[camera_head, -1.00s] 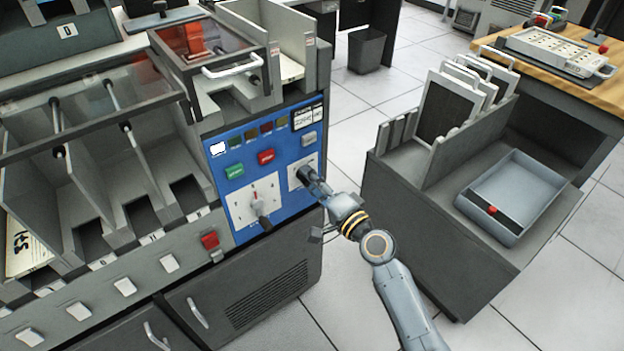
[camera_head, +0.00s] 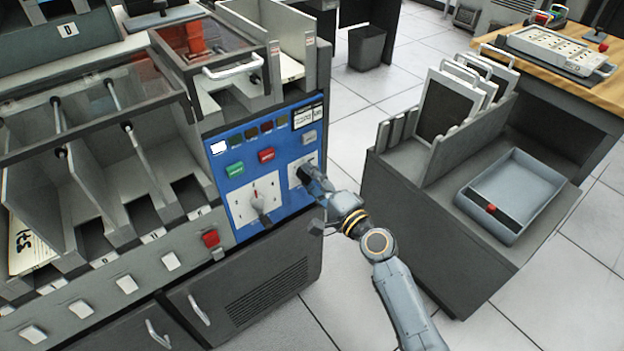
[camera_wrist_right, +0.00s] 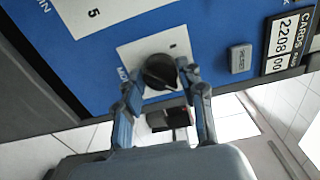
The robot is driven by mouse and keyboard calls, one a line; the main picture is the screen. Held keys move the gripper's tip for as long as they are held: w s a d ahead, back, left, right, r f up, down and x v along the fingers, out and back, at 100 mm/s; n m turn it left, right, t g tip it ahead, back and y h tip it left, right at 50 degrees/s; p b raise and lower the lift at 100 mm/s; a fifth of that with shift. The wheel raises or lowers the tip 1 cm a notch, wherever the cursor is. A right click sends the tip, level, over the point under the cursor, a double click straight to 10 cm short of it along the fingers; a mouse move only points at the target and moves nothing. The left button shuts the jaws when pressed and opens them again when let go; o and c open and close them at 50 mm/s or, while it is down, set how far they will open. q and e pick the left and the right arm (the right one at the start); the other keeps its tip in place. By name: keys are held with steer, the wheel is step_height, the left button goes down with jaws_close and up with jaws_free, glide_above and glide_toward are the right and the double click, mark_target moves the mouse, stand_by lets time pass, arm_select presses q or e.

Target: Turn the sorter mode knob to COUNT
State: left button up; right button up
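The sorter mode knob (camera_wrist_right: 160,72) is a round black knob on a white plate on the blue sorter panel. In the right wrist view my right gripper (camera_wrist_right: 160,78) has one finger on each side of it, close against its edges. The plate's lettering is partly covered, so I cannot read the knob's setting. My left gripper is not in view.
A larger grey pointer knob (camera_head: 262,205) sits left on the panel, below green (camera_head: 235,170) and red (camera_head: 266,155) buttons. A grey cart with a tray (camera_head: 515,190) stands to the right. Tiled floor lies between cart and sorter.

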steer(key=o, duration=0.3)
steer(key=shift+s, duration=0.1)
steer(key=v, duration=1.2)
steer(key=shift+f, duration=0.1)
